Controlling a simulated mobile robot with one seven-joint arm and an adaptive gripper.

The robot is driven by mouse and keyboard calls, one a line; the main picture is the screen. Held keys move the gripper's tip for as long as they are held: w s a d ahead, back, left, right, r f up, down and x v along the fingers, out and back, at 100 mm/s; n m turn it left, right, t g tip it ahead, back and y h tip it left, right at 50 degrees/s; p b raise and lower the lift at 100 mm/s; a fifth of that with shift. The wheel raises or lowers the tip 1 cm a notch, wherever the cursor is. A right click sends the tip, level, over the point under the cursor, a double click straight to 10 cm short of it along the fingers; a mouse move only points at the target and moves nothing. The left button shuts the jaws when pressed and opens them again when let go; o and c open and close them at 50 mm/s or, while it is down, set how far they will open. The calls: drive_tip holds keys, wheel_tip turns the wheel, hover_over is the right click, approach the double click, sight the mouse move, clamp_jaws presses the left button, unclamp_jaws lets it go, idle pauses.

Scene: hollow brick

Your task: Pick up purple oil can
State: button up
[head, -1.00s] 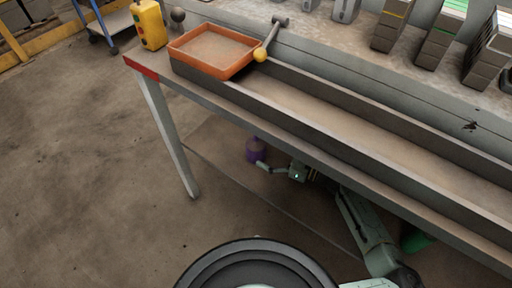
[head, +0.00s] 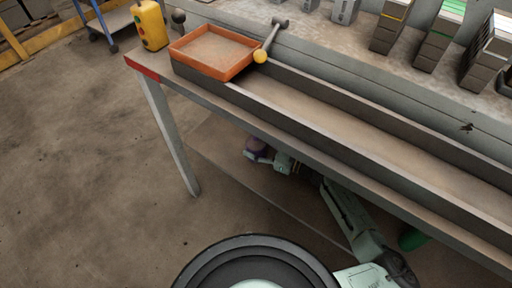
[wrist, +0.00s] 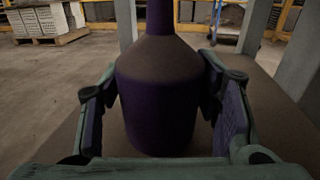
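The purple oil can (wrist: 158,95) stands upright in the middle of the wrist view, with a dusty brown shoulder and a narrow purple neck cut off by the top edge. My gripper (wrist: 160,90) has its fingers spread wide, one on each side of the can's body. The fingertips are very close to its sides; whether they touch is not clear. In the head view the can (head: 257,144) is on the lower shelf under the bench, partly covered by my gripper (head: 258,157).
The bench top (head: 350,135) overhangs my arm, and a bench leg (head: 170,135) stands left of the can. A green object (head: 411,239) lies under the bench at right. Floor at left is clear.

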drive_tip(key=c, duration=0.8)
drive_tip(key=shift+r, duration=0.1)
drive_tip(key=shift+c, duration=0.2)
